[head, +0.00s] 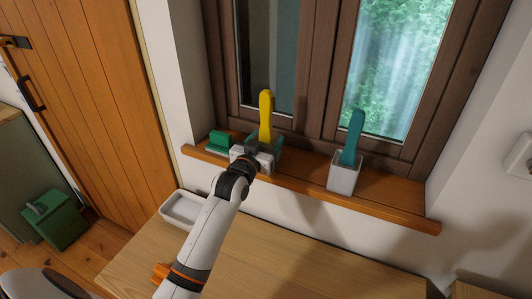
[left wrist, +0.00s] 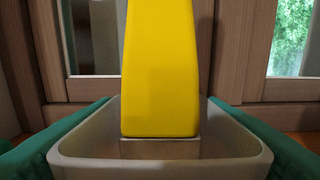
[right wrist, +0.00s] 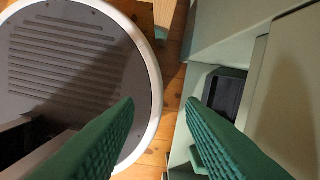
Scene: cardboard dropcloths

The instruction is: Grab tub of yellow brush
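The yellow brush (head: 266,115) stands upright in a pale tub (left wrist: 160,168) on the wooden windowsill. In the left wrist view the yellow brush (left wrist: 160,70) rises from the middle of the tub. My left gripper (head: 262,152) is at this tub, with one green finger along each side of it. The fingers lie close to the walls; whether they press on them I cannot tell. In the head view my gripper hides most of the tub. My right gripper (right wrist: 160,103) is open and empty, low above the floor area.
A teal brush (head: 353,135) stands in another white tub (head: 343,176) to the right on the sill. A green block (head: 219,142) sits left of my left gripper. A white tray (head: 184,207) is on the wooden table (head: 270,262). A green box (head: 55,220) is on the floor.

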